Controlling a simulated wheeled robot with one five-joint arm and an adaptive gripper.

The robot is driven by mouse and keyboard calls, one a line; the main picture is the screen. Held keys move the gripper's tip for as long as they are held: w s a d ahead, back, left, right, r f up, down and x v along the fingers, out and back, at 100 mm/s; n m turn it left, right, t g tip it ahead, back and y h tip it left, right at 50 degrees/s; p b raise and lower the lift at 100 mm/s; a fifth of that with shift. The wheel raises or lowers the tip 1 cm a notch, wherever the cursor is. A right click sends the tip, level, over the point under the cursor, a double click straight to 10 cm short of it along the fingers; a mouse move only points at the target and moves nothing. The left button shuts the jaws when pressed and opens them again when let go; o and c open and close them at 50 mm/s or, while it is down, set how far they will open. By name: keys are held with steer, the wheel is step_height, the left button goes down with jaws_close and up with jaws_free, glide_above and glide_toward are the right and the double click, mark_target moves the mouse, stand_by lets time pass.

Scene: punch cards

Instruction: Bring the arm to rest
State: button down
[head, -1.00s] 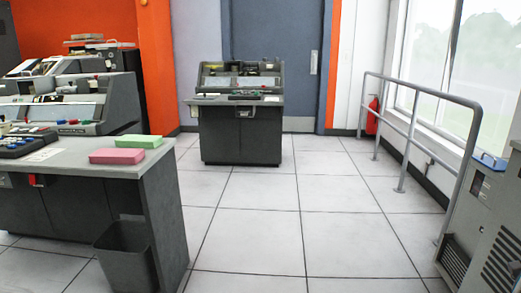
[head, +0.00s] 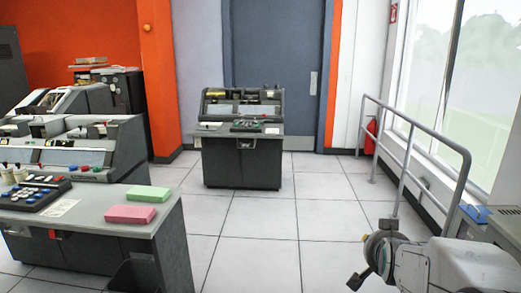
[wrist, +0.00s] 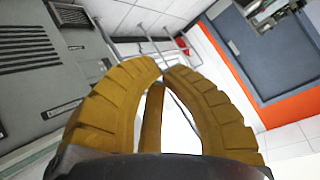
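My arm (head: 440,262) shows at the lower right of the head view, raised in front of the railing and the grey cabinet. My gripper (wrist: 161,71) fills the lower middle of the wrist view. Its ribbed yellow fingers curve in and their tips come together, with nothing seen between them. A pink block (head: 130,214) and a green block (head: 148,193) lie on the near desk (head: 97,228) at the left, far from the arm.
A console (head: 242,160) stands before the blue-grey door. A metal railing (head: 402,170) runs along the windows at the right, with a red extinguisher (head: 371,135) behind it. A grey cabinet (head: 495,228) is close beside my arm. The tiled floor (head: 260,225) in the middle is clear.

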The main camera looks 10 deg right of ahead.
steer(key=s+a+r+n+g+y+p, duration=0.2)
steer(key=s+a+r+n+g+p, duration=0.1)
steer(key=s+a+r+n+p, duration=0.2)
steer(key=s+a+r+n+g+y+p, duration=0.3)
steer(key=s+a+r+n+p, duration=0.2)
steer(key=s+a+p, duration=0.4)
steer(key=s+a, duration=0.5)
steer(key=a, duration=0.1)
steer(key=shift+a+n+y, duration=0.3)
steer(key=shift+a+n, duration=0.1)
steer(key=shift+r, duration=0.1)
